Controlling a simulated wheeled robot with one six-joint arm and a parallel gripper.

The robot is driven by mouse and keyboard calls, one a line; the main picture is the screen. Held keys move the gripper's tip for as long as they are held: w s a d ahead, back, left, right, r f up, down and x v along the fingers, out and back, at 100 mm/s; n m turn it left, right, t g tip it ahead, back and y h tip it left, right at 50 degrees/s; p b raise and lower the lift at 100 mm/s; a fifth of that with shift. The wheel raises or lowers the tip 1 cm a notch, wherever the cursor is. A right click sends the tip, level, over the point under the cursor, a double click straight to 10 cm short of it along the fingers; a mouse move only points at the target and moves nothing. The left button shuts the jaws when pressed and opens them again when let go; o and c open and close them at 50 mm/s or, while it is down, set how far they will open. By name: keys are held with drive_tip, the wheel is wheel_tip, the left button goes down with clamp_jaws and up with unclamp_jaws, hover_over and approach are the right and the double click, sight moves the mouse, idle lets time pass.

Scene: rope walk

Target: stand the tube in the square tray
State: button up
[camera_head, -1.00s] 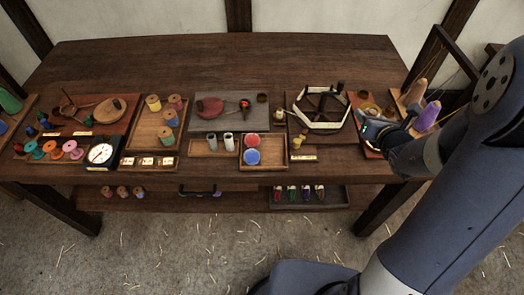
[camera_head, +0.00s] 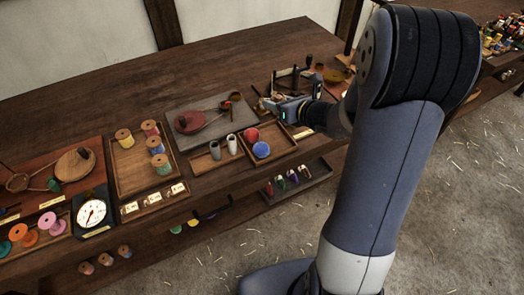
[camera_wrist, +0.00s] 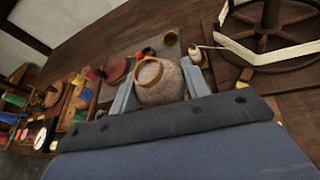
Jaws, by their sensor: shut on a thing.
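My gripper (camera_head: 283,104) is shut on a tube (camera_wrist: 158,84), a grey-brown speckled piece with a pale rim and an open end. The wrist view shows it between the two grey fingers. In the head view it is hard to make out. The square tray (camera_head: 281,142) is wooden and low-rimmed, near the bench's front edge. It holds a red ball (camera_head: 251,134) and a blue ball (camera_head: 262,149), with bare floor on its right side. My gripper is above and behind the tray, to its right, apart from it.
Two grey tubes (camera_head: 231,145) stand in a wooden tray (camera_head: 203,166) left of the square tray. A grey board (camera_head: 184,140) with a red piece lies behind. A hexagonal reel (camera_wrist: 262,48) is right of my gripper. Spools (camera_head: 155,145) stand further left.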

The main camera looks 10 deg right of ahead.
sight(276, 139)
drive_tip(key=shift+f+n+g+y+b, duration=0.3)
drive_tip(key=shift+f+b, duration=0.1)
drive_tip(key=shift+f, duration=0.4)
wheel_tip(276, 139, down, 10)
drive_tip(key=shift+r+b, duration=0.1)
drive_tip(key=shift+b, duration=0.5)
